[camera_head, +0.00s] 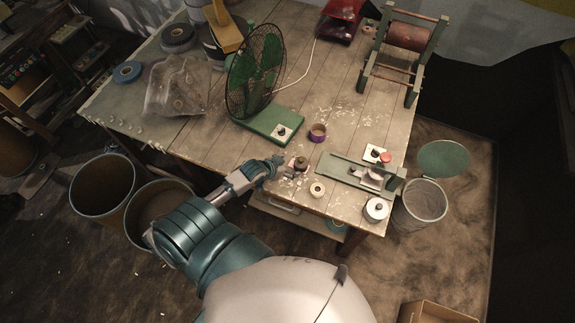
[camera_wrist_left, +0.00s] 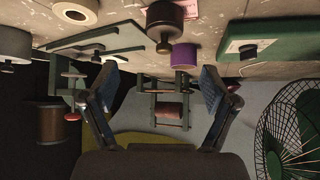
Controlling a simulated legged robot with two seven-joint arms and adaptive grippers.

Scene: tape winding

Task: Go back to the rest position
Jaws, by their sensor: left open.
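My left gripper (camera_head: 284,167) is open over the front part of the wooden table (camera_head: 345,85), with nothing seen between its fingers. In the left wrist view its two fingers (camera_wrist_left: 160,88) are spread wide apart. A small dark round object (camera_head: 300,163) is right by the fingertips in the head view. In the wrist view a dark cylinder (camera_wrist_left: 165,22) shows beyond the fingers, beside a purple tape roll (camera_wrist_left: 183,55). That roll lies on the table (camera_head: 318,130). A white roll (camera_head: 317,189) lies near the front edge. My right gripper is not in view.
A green fan (camera_head: 262,65) stands behind my left gripper. A green bench device (camera_head: 345,172) and a round white-topped container (camera_head: 376,209) are to the right. Two bins (camera_head: 100,185) stand on the floor at left, by my arm. A wire basket (camera_head: 420,203) stands at right.

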